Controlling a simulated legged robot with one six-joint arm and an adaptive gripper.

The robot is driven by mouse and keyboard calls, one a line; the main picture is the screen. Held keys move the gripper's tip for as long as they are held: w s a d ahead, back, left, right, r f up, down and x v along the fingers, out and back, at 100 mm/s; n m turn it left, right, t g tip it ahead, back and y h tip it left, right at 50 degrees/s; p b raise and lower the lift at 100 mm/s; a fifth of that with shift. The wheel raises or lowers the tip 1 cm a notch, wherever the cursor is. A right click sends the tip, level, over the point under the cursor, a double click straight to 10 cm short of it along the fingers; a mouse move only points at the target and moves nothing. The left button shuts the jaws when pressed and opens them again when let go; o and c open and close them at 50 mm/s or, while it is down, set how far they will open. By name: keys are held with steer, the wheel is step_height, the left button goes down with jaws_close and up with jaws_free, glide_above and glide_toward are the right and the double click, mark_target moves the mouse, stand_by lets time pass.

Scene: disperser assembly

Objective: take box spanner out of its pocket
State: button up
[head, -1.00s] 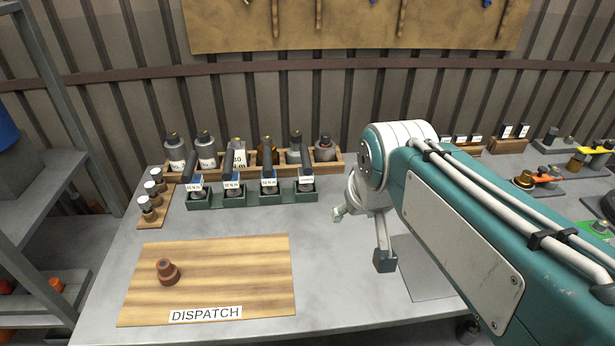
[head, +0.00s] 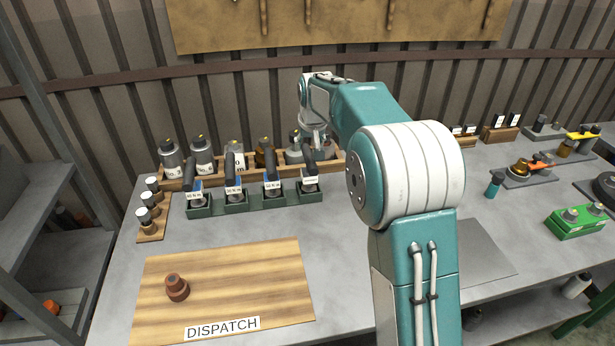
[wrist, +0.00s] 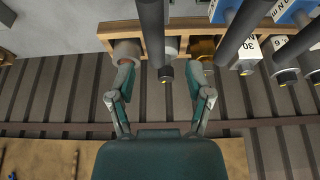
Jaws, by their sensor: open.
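Several dark-handled tools stand in a row of green pockets (head: 255,204) at the back of the bench. The rightmost one (head: 309,172) has a longer label, too small to read, and seems to be the box spanner. My gripper (head: 318,142) is above and behind it, partly hidden by my arm. In the wrist view my gripper (wrist: 164,76) is open, with one finger on each side of a dark handle's end (wrist: 152,30). Whether the fingers touch the handle I cannot tell. The tool's lower end is hidden in its pocket.
A wooden rack (head: 174,185) with grey and brown bottles stands close behind the pockets. A neighbouring handle (wrist: 240,35) is right of my fingers in the wrist view. The dispatch board (head: 235,285) holds a brown part (head: 177,288). A green box (head: 578,222) is at the right.

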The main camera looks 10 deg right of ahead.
mark_target(308, 164)
steer(key=shift+w+a+f, duration=0.1)
steer(key=shift+w+f, duration=0.05)
steer(key=shift+f, duration=0.2)
steer(key=x, duration=1)
steer(key=shift+w+d, duration=0.1)
steer(key=shift+d, duration=0.4)
steer(key=shift+c, duration=0.3)
jaws_close()
steer(key=shift+r, duration=0.15)
